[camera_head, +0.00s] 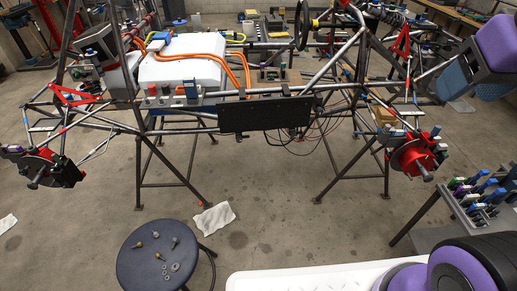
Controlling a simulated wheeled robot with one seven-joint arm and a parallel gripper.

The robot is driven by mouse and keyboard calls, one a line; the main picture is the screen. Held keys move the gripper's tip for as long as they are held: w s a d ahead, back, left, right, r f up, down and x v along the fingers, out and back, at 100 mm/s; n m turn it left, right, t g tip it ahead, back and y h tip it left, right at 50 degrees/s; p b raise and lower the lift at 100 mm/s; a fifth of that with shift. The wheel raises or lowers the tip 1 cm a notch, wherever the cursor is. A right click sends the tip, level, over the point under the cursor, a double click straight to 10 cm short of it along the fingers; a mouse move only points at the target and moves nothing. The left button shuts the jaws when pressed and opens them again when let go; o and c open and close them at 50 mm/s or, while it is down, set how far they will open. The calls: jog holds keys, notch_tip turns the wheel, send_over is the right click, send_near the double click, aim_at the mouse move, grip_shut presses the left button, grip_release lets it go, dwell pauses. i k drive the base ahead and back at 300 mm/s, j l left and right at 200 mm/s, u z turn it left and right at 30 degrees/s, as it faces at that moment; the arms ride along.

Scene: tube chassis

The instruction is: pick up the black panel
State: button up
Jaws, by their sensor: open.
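The black panel (265,114) is a flat dark rectangle at the front middle of the tube chassis (180,131). It stands roughly upright just below a horizontal tube, with its broad face toward me. I cannot tell how it is attached. Thin red and black wires hang at its right side, partly behind it. Purple and black rounded parts of my own body show at the bottom right, well apart from the panel.
A round dark stool (165,256) with small hardware on top stands in front of the chassis. A tool rack (485,208) stands at the right. Red wheel hubs (417,157) and angled stand legs flank the panel. White cloth (214,218) lies on the floor. The floor below the panel is mostly clear.

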aim_at(243, 115)
jog(key=i+l+u, duration=0.3)
jog(key=i, duration=0.3)
jog(key=i+l+u, duration=0.3)
jog(key=i+l, duration=0.15)
jog(key=i, duration=0.15)
